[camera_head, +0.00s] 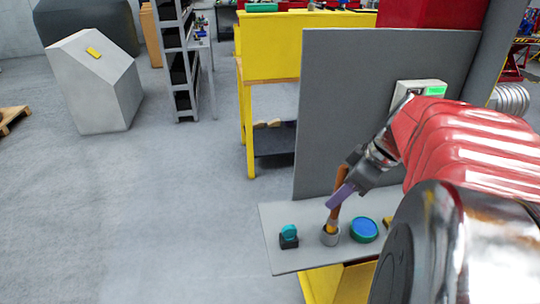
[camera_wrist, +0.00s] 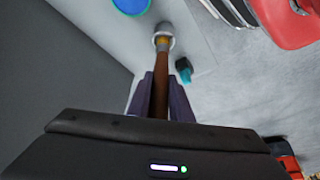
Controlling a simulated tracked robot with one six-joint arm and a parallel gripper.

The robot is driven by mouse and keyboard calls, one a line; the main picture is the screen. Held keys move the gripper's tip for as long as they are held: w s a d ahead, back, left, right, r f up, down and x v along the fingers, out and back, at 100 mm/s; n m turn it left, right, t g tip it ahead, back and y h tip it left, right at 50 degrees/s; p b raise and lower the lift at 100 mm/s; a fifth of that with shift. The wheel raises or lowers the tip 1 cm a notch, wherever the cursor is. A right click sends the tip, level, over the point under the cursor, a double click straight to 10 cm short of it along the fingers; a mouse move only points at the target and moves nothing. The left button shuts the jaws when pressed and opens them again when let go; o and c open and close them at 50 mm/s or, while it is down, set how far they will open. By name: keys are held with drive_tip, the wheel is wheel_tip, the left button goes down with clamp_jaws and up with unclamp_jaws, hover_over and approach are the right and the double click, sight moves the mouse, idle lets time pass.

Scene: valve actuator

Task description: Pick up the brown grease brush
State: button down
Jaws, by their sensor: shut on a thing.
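My gripper (camera_head: 345,190) is shut on the brush's brown handle from the right. In the wrist view the handle (camera_wrist: 160,88) runs between the two purple fingers of my gripper (camera_wrist: 161,98) towards the round cup (camera_wrist: 163,38). Whether the brush tip is still inside the cup is hidden by the rim.
The grey shelf (camera_head: 283,218) also holds a teal and black item (camera_head: 289,237) left of the cup and a blue round tin with a green rim (camera_head: 364,230) to its right. A tall grey panel (camera_head: 325,110) stands behind. Open floor lies to the left.

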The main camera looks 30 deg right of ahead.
wheel_tip(320, 180, up, 6)
drive_tip(key=shift+r, duration=0.15)
drive_tip(key=shift+s, duration=0.1)
idle(0.8)
